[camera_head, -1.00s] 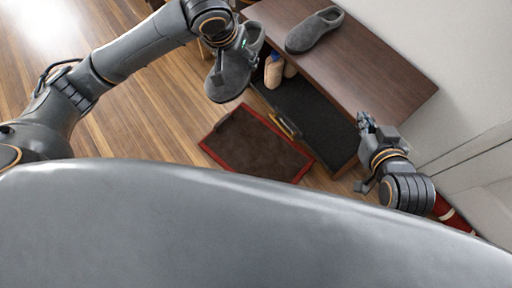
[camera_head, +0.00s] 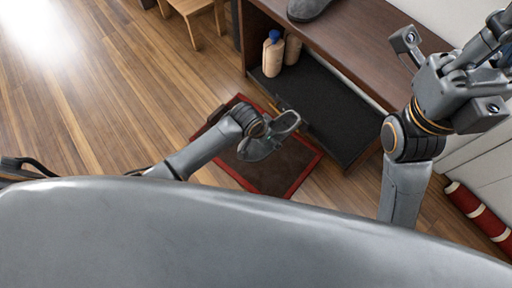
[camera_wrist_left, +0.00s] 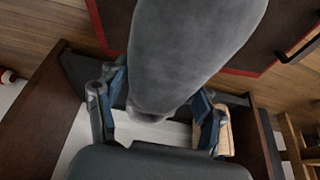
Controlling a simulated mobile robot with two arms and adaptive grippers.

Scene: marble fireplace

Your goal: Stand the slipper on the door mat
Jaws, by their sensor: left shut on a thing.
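The grey slipper (camera_head: 262,148) is in my left gripper (camera_head: 268,127), low over the door mat in the head view. I cannot tell whether its sole touches the mat. In the left wrist view the slipper (camera_wrist_left: 190,45) fills the middle, with the gripper's fingers (camera_wrist_left: 157,112) on either side of its near end. The door mat (camera_head: 296,182) is brown with a red border and lies on the floor, partly hidden by my left arm and the slipper. My right gripper (camera_head: 470,65) is raised at the right, holding nothing visible; its jaw opening is unclear.
A dark wooden bench (camera_head: 352,55) stands beside the mat, with a second grey slipper (camera_head: 307,8) on top. Its lower dark shelf (camera_head: 330,120) holds a blue-capped bottle (camera_head: 272,52). A wooden stool (camera_head: 190,12) stands at the back. The floor on the left is clear.

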